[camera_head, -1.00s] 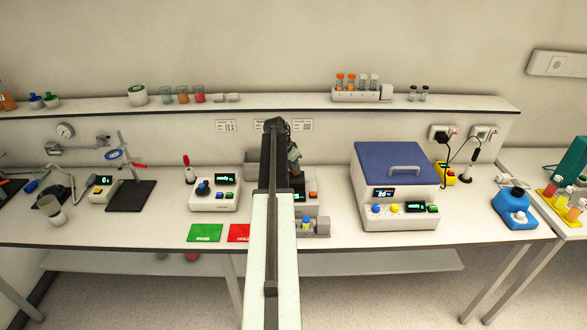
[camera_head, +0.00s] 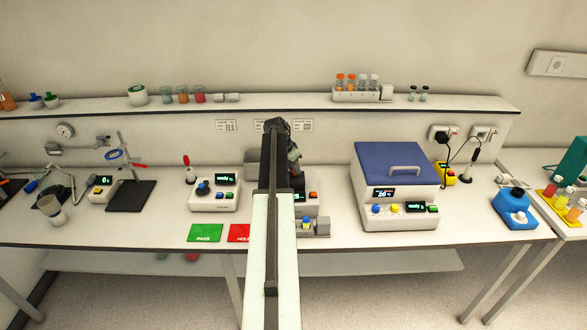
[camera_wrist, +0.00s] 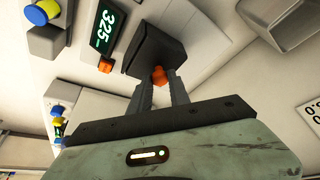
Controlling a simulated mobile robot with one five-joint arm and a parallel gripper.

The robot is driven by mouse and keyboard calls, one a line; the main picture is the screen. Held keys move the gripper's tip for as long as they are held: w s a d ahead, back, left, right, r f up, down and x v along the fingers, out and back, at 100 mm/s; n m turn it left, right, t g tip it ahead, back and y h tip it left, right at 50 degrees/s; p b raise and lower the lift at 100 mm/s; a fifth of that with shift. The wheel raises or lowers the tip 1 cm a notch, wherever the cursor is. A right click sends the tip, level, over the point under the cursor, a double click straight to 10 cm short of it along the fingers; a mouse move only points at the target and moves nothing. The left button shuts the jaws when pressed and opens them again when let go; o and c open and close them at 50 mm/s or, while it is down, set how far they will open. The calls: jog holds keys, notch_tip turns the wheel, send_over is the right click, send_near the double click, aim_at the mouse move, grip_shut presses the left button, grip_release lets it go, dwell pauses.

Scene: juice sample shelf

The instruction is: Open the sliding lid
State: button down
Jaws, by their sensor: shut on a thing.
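In the wrist view, a dark block (camera_wrist: 155,50) with an orange knob (camera_wrist: 159,75) lies at the tips of my gripper (camera_wrist: 161,84). It looks like the sliding lid. Both fingers close on the orange knob. The block sits beside the lit green display (camera_wrist: 105,28) of a pale instrument. In the head view, the instrument (camera_head: 307,205) stands on the bench, largely hidden behind my arm. My gripper is hidden there too. I cannot tell how far the lid stands open.
A grey box-like piece (camera_head: 252,171) shows left of my arm, behind the instrument's line. A blue-topped device (camera_head: 397,160) stands to the right, and a small white device (camera_head: 214,192) to the left. Green (camera_head: 205,233) and red (camera_head: 238,233) mats lie in front.

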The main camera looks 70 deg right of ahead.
jog(key=w+d, duration=0.1)
jog(key=d, duration=0.1)
jog(key=w+d, duration=0.1)
jog(key=d, duration=0.2)
jog(key=w+d, duration=0.1)
jog(key=d, duration=0.1)
jog(key=shift+d, duration=0.4)
jog(key=c, duration=1.2)
grip_release()
jog(key=shift+a, duration=0.1)
jog(key=p+v, duration=0.7)
jog(key=shift+a+r, duration=0.15)
jog(key=shift+r, duration=0.2)
